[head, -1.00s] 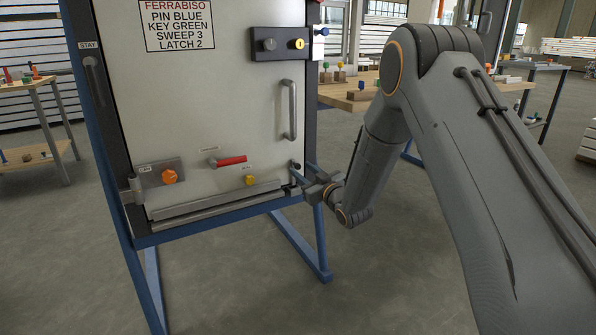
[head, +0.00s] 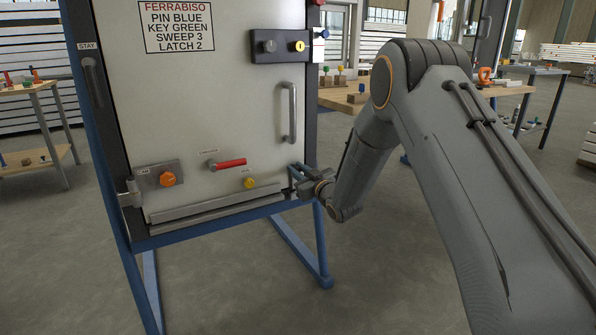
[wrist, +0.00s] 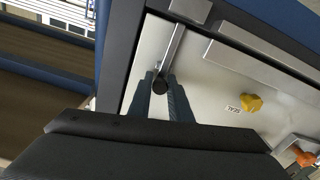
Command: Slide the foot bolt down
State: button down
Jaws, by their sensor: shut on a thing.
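The foot bolt (wrist: 172,52) shows in the wrist view as a grey metal rod along the door panel, with a dark round knob (wrist: 160,86). One end reaches close to a grey metal block (wrist: 190,9) near the frame edge. My gripper (wrist: 162,87) is shut on the knob, with one finger on each side of it. In the head view my gripper (head: 298,174) is at the lower right corner of the door and hides most of the bolt there.
The pale door panel (head: 215,115) stands in a dark and blue frame (head: 238,226). Nearby on it are a yellow seal knob (head: 249,183), a red-handled lever (head: 230,163), an orange cam knob (head: 167,179) and a vertical grey handle (head: 289,112). Open floor lies in front.

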jog(key=shift+f+b, duration=0.3)
jog(key=shift+f, duration=1.3)
jog(key=c, duration=1.6)
grip_release()
jog(key=shift+p+v, duration=1.2)
jog(key=shift+v, duration=2.7)
